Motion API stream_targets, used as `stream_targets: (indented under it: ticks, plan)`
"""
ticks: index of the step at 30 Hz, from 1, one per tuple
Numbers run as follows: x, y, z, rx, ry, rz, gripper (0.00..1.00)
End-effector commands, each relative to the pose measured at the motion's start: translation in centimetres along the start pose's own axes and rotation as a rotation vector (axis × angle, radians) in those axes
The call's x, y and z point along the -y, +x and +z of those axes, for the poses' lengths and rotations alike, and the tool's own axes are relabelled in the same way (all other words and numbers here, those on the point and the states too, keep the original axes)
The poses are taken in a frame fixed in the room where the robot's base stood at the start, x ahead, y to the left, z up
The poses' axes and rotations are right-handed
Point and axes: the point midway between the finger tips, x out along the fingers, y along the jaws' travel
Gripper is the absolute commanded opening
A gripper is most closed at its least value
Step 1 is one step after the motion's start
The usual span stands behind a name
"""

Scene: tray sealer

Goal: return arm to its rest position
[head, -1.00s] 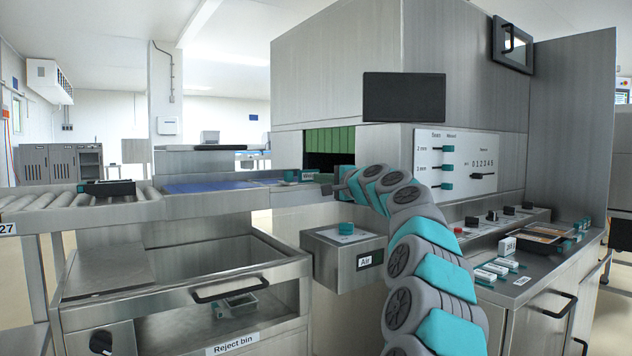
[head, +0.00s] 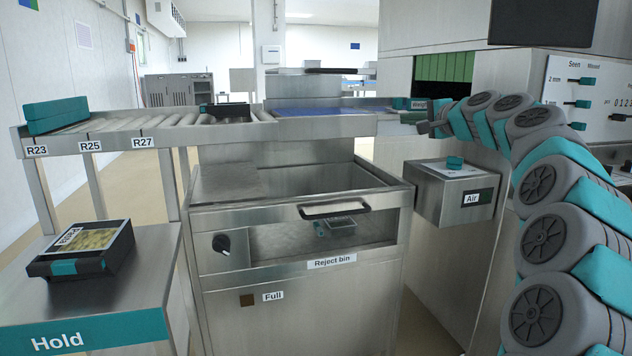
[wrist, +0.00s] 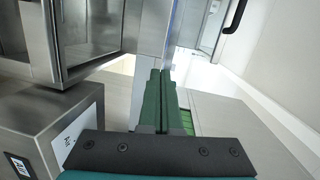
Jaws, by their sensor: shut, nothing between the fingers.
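My gripper (wrist: 162,105) is shut and empty in the wrist view, its two green fingers pressed together and pointing away from the camera. In the head view my grey and teal arm comes in from the right edge and stretches left to the gripper end (head: 428,127). That end hovers above and a little behind the Air box (head: 440,205), in front of the sealer's opening with green strips (head: 446,67). The fingertips are too small to make out in the head view. The Air box also shows at the lower left of the wrist view (wrist: 20,125).
The reject bin (head: 220,290) stands at the centre with a tray inside. A roller conveyor (head: 165,133) runs behind it. The Hold table (head: 150,290) at the left carries a filled tray (head: 75,272). The sealer (head: 430,250) stands close beside my arm.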

Motion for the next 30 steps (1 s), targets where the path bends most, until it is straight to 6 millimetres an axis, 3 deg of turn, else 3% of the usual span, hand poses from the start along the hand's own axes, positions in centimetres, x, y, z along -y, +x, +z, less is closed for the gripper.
stream_targets:
  ticks: [1,3,8,12,15,21,30]
  plan:
    - [-0.4,-0.2,3.4,0.058,-0.038,0.045,0.0]
    - [-2.2,-0.5,8.0,0.136,-0.101,0.12,0.0]
    - [-7.0,-3.2,17.4,0.305,-0.257,0.29,0.0]
    - [-12.5,-7.4,24.2,0.443,-0.396,0.447,0.0]
    - [-16.7,-11.4,28.0,0.537,-0.491,0.562,0.0]
    - [-25.6,-21.1,32.8,0.709,-0.66,0.8,0.0]
    - [-36.5,-37.3,34.8,0.931,-0.806,1.142,0.0]
